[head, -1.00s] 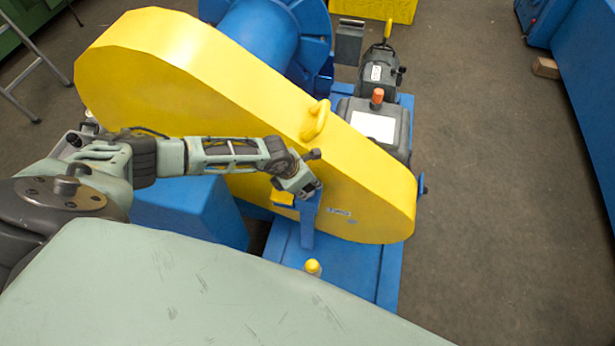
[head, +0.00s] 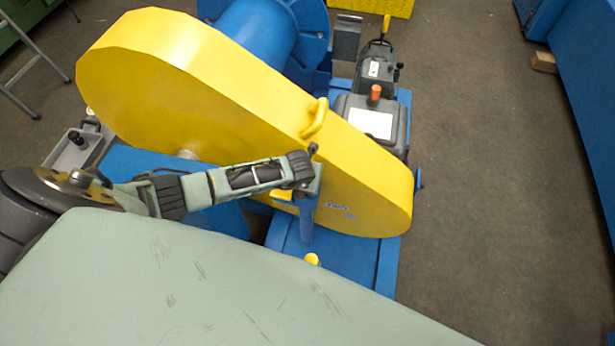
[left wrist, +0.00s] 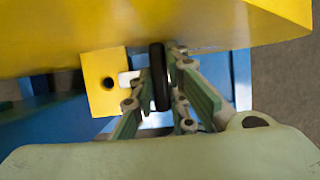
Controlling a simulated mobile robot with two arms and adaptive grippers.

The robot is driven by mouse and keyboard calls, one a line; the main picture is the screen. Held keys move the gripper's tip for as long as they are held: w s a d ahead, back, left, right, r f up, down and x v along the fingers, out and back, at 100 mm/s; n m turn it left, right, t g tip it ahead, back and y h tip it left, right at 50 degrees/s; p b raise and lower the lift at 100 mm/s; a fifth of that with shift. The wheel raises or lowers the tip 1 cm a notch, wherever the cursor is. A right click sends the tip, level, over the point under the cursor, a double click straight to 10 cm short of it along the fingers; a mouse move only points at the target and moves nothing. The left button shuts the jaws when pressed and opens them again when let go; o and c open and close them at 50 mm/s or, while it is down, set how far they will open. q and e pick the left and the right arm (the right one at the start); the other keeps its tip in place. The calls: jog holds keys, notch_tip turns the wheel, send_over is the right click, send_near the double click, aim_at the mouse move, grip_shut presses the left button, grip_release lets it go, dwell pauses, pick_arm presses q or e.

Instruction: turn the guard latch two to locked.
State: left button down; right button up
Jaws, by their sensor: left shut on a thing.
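The big yellow guard (head: 190,85) covers the drive and carries a yellow grab handle (head: 316,118). My left gripper (head: 309,186) is at the guard's near side, low down by a blue post (head: 306,222). In the left wrist view my left gripper (left wrist: 165,100) is shut on a dark upright latch handle (left wrist: 158,75). A yellow tab (left wrist: 103,85) with a dark hole sits just left of it, with a short white piece between. The latch itself is hidden by the gripper in the head view. My right gripper is out of view.
A blue base (head: 350,260) lies under the guard, with a yellow-capped pin (head: 311,259) at the front. A grey motor unit (head: 375,120) with an orange knob stands behind. Open floor (head: 480,200) lies to the right.

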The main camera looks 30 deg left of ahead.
pick_arm(q)
jog(key=shift+w+n, duration=0.1)
jog(key=shift+n, duration=0.2)
jog(key=c, duration=1.7)
grip_release()
jog(key=v, duration=1.2)
jog(key=shift+d, duration=0.1)
